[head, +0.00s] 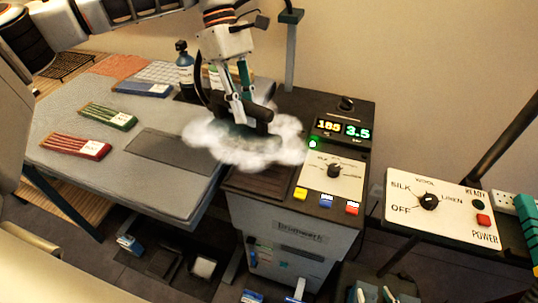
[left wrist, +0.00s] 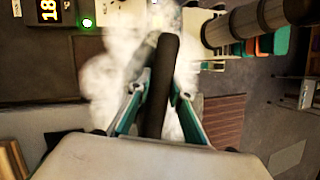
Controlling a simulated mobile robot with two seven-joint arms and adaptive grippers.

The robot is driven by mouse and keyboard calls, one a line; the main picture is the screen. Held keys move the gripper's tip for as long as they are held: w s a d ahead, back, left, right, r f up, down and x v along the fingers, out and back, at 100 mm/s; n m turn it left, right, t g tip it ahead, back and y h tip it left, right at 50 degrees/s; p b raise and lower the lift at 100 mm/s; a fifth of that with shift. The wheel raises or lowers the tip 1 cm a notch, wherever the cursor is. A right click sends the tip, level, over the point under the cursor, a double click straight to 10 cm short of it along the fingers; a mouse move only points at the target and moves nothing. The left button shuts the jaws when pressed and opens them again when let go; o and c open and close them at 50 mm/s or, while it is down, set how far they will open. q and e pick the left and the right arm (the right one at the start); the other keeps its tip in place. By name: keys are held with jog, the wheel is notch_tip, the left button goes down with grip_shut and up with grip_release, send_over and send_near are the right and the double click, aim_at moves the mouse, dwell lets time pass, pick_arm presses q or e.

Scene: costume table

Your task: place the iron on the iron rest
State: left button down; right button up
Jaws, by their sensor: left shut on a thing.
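The iron (head: 258,113) has a dark handle, and white steam hides most of its body. My left gripper (head: 244,107) is shut on the handle and holds the iron over the gap between the ironing board and the control cabinet. In the left wrist view the dark handle (left wrist: 163,80) lies between the teal fingers of my left gripper (left wrist: 157,98), with steam around it. A dark ridged plate (head: 262,184) on the cabinet's near top looks like the iron rest. It is bare in front of the steam, and whether the iron touches anything is hidden. My right gripper is not seen.
The cabinet (head: 340,190) has lit displays, a knob and coloured buttons. A control panel (head: 440,208) stands at right, and a post (head: 291,55) rises behind.

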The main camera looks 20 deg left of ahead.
aim_at(270, 125)
pick_arm(q)
jog(key=n, duration=0.1)
jog(key=w+r+n+t, duration=0.1)
jog(key=n, duration=0.1)
jog(key=shift+d+r+h, duration=0.3)
jog(key=shift+d+h, duration=0.1)
jog(key=w+d+r+n+t+y, duration=0.1)
jog(key=w+d+r+n+t, duration=0.15)
jog(key=r+n, duration=0.45)
jog(key=w+d+r+n+t+y, duration=0.1)
jog(key=w+r+n+t, duration=0.2)
jog(key=n, duration=0.7)
notch_tip(270, 125, down, 20)
jog(key=t, duration=0.1)
jog(key=shift+s+n, duration=0.3)
jog(key=shift+s, duration=0.1)
jog(key=c, duration=2.2)
grip_release()
jog(key=shift+s+f, duration=0.1)
jog(key=shift+f, duration=0.1)
jog(key=shift+c, duration=0.2)
jog(key=o, duration=0.4)
jog(key=shift+r, duration=0.1)
